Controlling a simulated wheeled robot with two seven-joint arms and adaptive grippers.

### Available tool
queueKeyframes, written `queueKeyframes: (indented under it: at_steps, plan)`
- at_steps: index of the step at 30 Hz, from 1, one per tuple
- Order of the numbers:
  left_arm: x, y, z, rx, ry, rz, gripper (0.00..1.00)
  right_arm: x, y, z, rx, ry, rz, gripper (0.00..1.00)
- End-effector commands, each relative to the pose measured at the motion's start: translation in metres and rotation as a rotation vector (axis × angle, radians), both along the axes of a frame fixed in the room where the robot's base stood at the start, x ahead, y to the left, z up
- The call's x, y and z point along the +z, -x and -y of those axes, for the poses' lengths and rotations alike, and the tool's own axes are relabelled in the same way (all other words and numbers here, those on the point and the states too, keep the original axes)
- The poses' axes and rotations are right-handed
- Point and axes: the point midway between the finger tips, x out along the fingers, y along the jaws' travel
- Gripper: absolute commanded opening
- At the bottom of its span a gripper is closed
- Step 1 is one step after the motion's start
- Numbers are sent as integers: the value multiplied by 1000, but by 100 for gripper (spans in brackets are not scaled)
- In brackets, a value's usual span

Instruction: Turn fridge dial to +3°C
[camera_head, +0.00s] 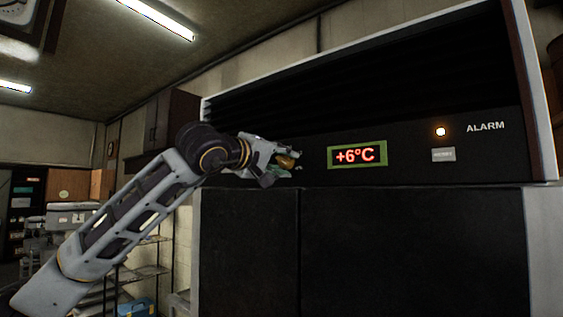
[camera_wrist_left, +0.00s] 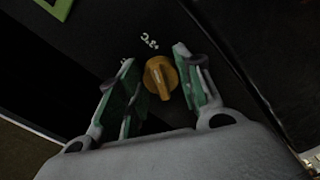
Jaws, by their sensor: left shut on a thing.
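The fridge's yellow dial (camera_head: 287,162) sits on the dark front panel, left of the display, partly hidden by my left gripper (camera_head: 284,160). In the left wrist view the dial (camera_wrist_left: 160,77) is a round knob with a raised grip bar, lying between the green-padded fingers of my left gripper (camera_wrist_left: 154,57). A small white "°C" label (camera_wrist_left: 150,42) is printed beside the dial. The green-framed display (camera_head: 357,156) reads +6°C in red. My right gripper is not in view.
Dark fridge doors (camera_head: 400,250) lie below the panel. Metal shelves (camera_head: 150,270) stand at the left behind my arm. The space before the fridge's right side looks clear.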

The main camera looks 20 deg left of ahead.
Motion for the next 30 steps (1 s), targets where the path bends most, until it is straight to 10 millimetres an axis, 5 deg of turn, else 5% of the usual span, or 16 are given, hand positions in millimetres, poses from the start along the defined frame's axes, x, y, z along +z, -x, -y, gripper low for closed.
queueKeyframes:
  at_steps: [3,4,9,22,30]
  plan:
    - [-4,-1,2,-2,-3,-8,12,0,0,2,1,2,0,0]
    - [-4,-1,2,-2,-3,-8,37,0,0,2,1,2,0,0]
    - [-3,-1,2,-2,-1,-7,57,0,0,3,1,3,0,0]
    - [-1,2,0,-1,1,-3,57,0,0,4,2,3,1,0]
    - [-1,21,-8,0,2,-1,57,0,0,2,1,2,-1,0]
